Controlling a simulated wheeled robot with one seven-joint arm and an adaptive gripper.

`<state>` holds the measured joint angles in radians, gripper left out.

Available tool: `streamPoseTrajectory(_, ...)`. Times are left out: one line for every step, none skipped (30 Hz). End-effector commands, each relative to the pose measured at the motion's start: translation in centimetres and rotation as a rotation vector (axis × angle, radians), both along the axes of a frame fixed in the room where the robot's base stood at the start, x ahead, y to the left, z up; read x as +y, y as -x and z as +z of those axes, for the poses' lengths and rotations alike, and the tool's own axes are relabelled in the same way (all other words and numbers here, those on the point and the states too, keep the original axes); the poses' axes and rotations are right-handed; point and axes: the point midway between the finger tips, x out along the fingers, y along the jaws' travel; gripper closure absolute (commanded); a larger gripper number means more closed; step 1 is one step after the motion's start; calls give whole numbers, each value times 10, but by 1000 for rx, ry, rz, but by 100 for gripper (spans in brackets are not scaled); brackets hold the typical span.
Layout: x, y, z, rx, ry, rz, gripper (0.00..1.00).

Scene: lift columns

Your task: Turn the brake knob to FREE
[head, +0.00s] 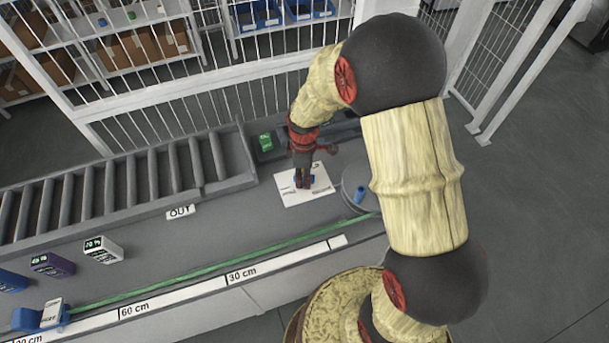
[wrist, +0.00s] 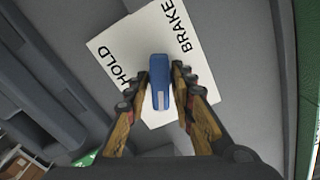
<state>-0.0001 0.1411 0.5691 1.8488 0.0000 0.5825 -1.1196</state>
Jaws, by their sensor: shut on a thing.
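The brake knob (wrist: 160,70) is a blue bar-shaped handle on a white label plate (wrist: 107,45). In the wrist view the plate reads HOLD on the left and BRAKE at the upper right; the word FREE is not visible there. My gripper (wrist: 160,85) has its two fingers closed on either side of the blue knob. In the head view my gripper (head: 304,184) reaches down onto the white plate (head: 290,198), and the knob (head: 309,181) is mostly hidden behind the fingers. I cannot tell the knob's exact pointing direction from the head view.
A grey round disc with a blue peg (head: 360,194) stands right of the plate. A green block (head: 266,142) lies behind it. A roller conveyor (head: 120,185) marked OUT runs left. A green strip (head: 200,270) and scale line the front edge. Display boxes (head: 103,249) stand left.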

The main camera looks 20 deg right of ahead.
Motion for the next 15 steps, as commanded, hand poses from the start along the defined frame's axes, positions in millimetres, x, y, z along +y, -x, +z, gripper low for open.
streamPoseTrajectory(0, 0, 0, 1, 0, 0, 90)
streamPoseTrajectory(0, 0, 0, 1, 0, 3, 90)
streamPoseTrajectory(0, 0, 0, 1, 0, 16, 90)
streamPoseTrajectory(0, 0, 0, 1, 0, 34, 90)
streamPoseTrajectory(0, 0, 0, 1, 0, 58, 90)
streamPoseTrajectory(0, 1, 1, 1, 0, 100, 90)
streamPoseTrajectory(0, 1, 1, 1, 0, 137, 90)
streamPoseTrajectory(0, 1, 1, 1, 0, 176, 90)
streamPoseTrajectory(0, 1, 1, 2, 0, 228, 90)
streamPoseTrajectory(0, 1, 1, 2, -1, 266, 90)
streamPoseTrajectory(0, 1, 1, 2, 0, 301, 90)
streamPoseTrajectory(0, 1, 0, 2, -1, 345, 90)
streamPoseTrajectory(0, 1, 0, 2, -1, 372, 90)
streamPoseTrajectory(0, 1, 0, 2, -1, 396, 90)
streamPoseTrajectory(0, 1, 0, 1, -1, 421, 90)
